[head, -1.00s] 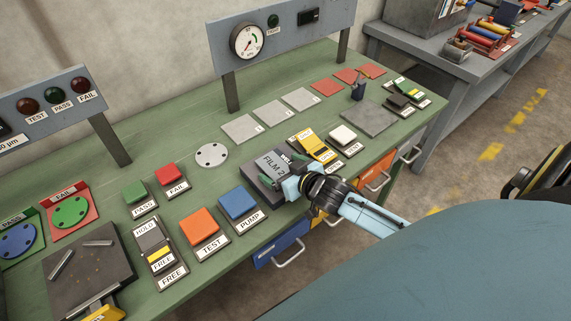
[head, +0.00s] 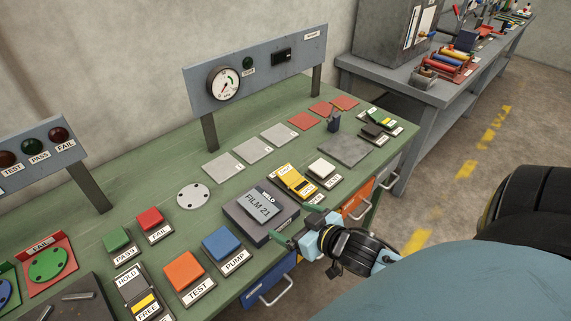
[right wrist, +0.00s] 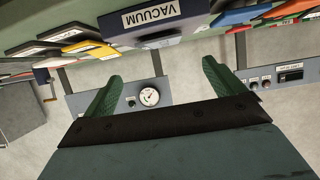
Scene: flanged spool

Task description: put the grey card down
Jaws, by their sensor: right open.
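The grey card (head: 259,204), marked FILM 21, lies flat on top of a dark grey block (head: 242,227) on the green bench. My right gripper (head: 298,226) is open and empty, off the block's right front side near the bench's front edge, apart from the card. In the right wrist view its green fingers (right wrist: 160,88) are spread with nothing between them. My left gripper is not in view.
A blue PUMP button (head: 222,243) and an orange TEST button (head: 184,271) stand left of the block. A yellow switch (head: 292,181) stands behind my right gripper. Grey plates (head: 223,166) and a round disc (head: 193,196) lie farther back.

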